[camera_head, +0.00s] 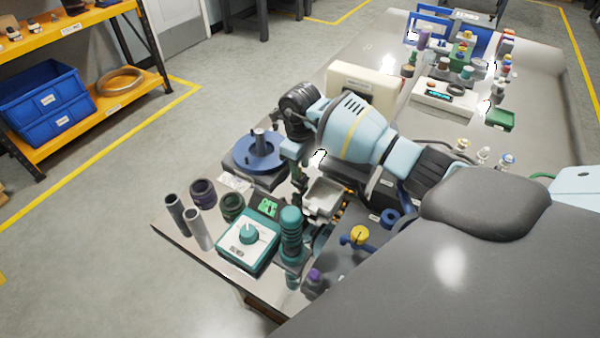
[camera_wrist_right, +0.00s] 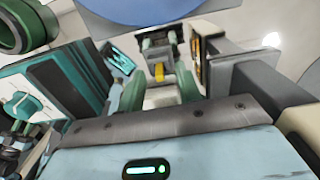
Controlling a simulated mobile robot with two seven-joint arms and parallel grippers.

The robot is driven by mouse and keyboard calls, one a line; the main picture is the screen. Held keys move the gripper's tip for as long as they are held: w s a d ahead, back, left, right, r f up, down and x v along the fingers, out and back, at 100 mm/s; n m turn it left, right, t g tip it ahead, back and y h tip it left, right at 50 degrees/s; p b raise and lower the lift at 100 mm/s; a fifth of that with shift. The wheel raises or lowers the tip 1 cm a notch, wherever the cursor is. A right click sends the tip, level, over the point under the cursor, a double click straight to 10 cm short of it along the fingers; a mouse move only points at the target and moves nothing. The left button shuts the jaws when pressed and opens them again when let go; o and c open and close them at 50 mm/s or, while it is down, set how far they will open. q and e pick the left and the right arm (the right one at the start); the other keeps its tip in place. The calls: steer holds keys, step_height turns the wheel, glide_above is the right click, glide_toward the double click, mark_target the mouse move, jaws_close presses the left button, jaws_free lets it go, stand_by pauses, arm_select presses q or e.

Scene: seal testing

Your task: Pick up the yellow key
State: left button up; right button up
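A small yellow piece that looks like the yellow key (camera_wrist_right: 159,72) shows in the right wrist view, upright in front of a grey and green fixture. My right gripper (camera_wrist_right: 161,90) has its two green fingers apart, one on each side of the yellow piece in the picture. The piece appears beyond the fingertips, and I see no contact. In the head view my right arm reaches in from the right, with its gripper pointing down over the table beside a pale tray (camera_head: 325,198). I cannot make out the key there. My left gripper is not in view.
A teal box with a knob (camera_head: 248,245), a stacked teal cylinder (camera_head: 291,235) and grey tubes (camera_head: 196,228) stand close by. A blue round base with a post (camera_head: 259,152) is behind. A yellow-capped blue valve (camera_head: 359,235) is to the right.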

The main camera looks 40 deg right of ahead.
jaws_close()
